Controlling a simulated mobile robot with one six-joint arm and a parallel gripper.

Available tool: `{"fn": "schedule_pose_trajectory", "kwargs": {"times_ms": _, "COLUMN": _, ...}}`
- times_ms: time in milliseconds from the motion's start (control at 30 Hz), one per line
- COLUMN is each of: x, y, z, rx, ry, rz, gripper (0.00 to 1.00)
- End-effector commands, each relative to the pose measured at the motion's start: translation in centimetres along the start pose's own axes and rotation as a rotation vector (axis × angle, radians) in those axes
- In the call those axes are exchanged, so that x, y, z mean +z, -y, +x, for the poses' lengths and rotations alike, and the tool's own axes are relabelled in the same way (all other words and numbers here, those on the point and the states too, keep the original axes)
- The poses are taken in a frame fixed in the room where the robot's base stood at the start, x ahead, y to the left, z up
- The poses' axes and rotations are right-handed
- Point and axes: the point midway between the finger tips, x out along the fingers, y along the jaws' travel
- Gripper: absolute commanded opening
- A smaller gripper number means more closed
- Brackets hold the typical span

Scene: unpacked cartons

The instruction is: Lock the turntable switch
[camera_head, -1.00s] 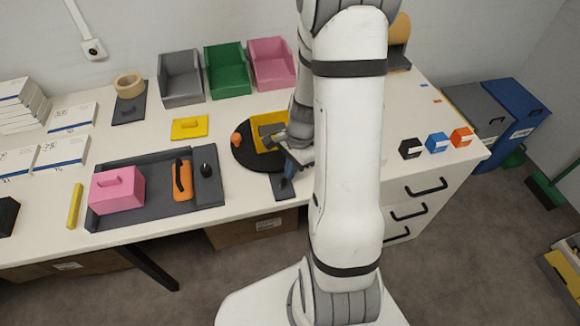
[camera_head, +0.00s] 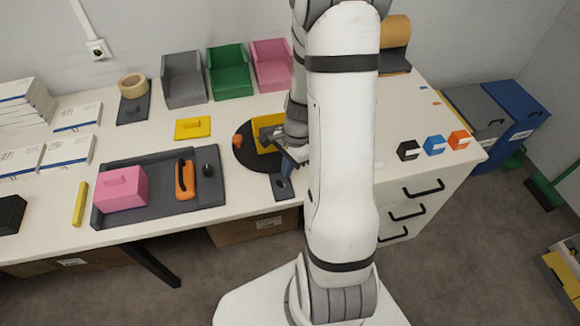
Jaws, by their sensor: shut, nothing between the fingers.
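The turntable (camera_head: 243,157) is a black disc on the table, left of my arm. A yellow box (camera_head: 262,147) and a small orange piece (camera_head: 238,141) are on it. A dark plate (camera_head: 283,195) projects at the disc's front right, with a blue upright piece (camera_head: 286,168) above it that looks like the switch lever. My gripper (camera_head: 290,160) is shut and empty, low over the disc's right edge beside the blue piece. The fingertips are small and partly hidden, so I cannot tell whether they touch it.
A grey tray (camera_head: 135,211) with a pink box (camera_head: 121,187) and an orange-handled tool (camera_head: 185,180) lies to the left. Grey, green and pink bins stand behind. Black, blue and orange blocks (camera_head: 434,145) sit to the right of my arm.

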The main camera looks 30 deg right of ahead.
Motion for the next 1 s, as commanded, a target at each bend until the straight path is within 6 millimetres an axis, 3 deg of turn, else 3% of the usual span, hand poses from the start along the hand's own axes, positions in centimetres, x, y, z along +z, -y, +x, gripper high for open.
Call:
{"fn": "schedule_pose_trajectory", "kwargs": {"times_ms": 300, "x": -0.1, "y": 0.0, "z": -0.1, "rx": 0.000, "ry": 0.000, "rz": 0.001, "gripper": 0.00}}
{"fn": "schedule_pose_trajectory", "kwargs": {"times_ms": 467, "x": -1.3, "y": -0.1, "z": -1.0, "rx": 0.001, "ry": 0.001, "rz": 0.000, "gripper": 0.00}}
{"fn": "schedule_pose_trajectory", "kwargs": {"times_ms": 600, "x": -3.4, "y": -0.1, "z": -2.7, "rx": -0.002, "ry": -0.002, "rz": -0.003, "gripper": 0.00}}
{"fn": "schedule_pose_trajectory", "kwargs": {"times_ms": 1000, "x": -0.8, "y": 0.9, "z": -10.1, "rx": -0.002, "ry": -0.002, "rz": -0.005, "gripper": 0.00}}
